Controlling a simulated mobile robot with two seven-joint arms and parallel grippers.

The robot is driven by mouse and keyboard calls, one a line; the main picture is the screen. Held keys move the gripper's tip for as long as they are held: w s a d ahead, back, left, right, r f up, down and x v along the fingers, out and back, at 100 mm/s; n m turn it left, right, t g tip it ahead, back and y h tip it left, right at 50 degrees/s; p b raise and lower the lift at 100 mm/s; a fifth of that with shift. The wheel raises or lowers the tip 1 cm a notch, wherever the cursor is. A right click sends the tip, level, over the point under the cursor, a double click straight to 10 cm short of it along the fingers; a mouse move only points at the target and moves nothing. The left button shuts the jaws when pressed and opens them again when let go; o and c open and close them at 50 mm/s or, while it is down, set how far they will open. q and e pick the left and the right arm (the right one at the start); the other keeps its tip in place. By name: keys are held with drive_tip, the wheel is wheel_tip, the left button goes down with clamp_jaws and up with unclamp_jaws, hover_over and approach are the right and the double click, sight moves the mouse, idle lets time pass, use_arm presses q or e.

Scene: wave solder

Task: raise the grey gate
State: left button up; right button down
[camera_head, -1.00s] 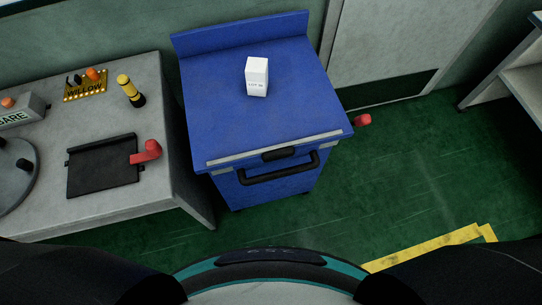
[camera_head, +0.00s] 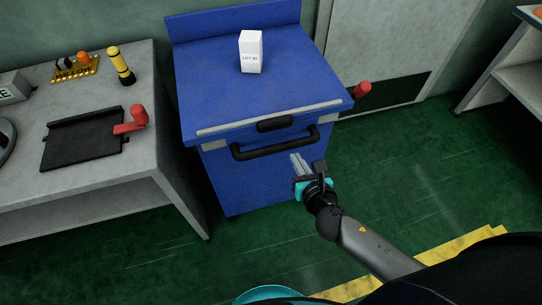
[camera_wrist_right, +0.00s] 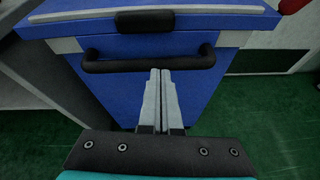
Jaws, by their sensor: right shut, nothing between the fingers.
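A blue cabinet (camera_head: 252,85) stands in the middle of the head view. A thin grey strip (camera_head: 222,131), possibly the edge of the grey gate, runs along its front top edge, with a black grip (camera_head: 275,123) at its middle. A black bar handle (camera_head: 275,148) is below it on the front face. My right gripper (camera_head: 299,163) is shut and empty, just in front of the cabinet near the handle's right part. In the right wrist view its closed fingers (camera_wrist_right: 161,78) point at the handle (camera_wrist_right: 150,62); contact cannot be told. My left gripper is out of view.
A white box (camera_head: 251,52) stands on the cabinet top. A red knob (camera_head: 362,89) sticks out at the cabinet's right. A grey bench (camera_head: 170,120) on the left carries a black plate (camera_head: 82,140) with a red handle (camera_head: 131,121). Green floor at right is clear.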

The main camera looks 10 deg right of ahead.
sight(283, 147)
drive_tip(key=shift+n+t, duration=0.4)
drive_tip(key=shift+n, duration=0.3)
drive_tip(key=x, duration=0.2)
drive_tip(key=a+r+b+x, duration=0.1)
drive_tip(key=x, duration=0.2)
drive_tip(key=b+x, duration=0.1)
drive_tip(key=x, duration=0.2)
drive_tip(key=shift+w+a+r, duration=0.15)
drive_tip(key=shift+w, duration=0.15)
drive_tip(key=shift+w+b, duration=0.4)
drive_tip(key=shift+w, duration=0.2)
drive_tip(key=shift+w+f, duration=0.2)
drive_tip(key=shift+f, duration=0.05)
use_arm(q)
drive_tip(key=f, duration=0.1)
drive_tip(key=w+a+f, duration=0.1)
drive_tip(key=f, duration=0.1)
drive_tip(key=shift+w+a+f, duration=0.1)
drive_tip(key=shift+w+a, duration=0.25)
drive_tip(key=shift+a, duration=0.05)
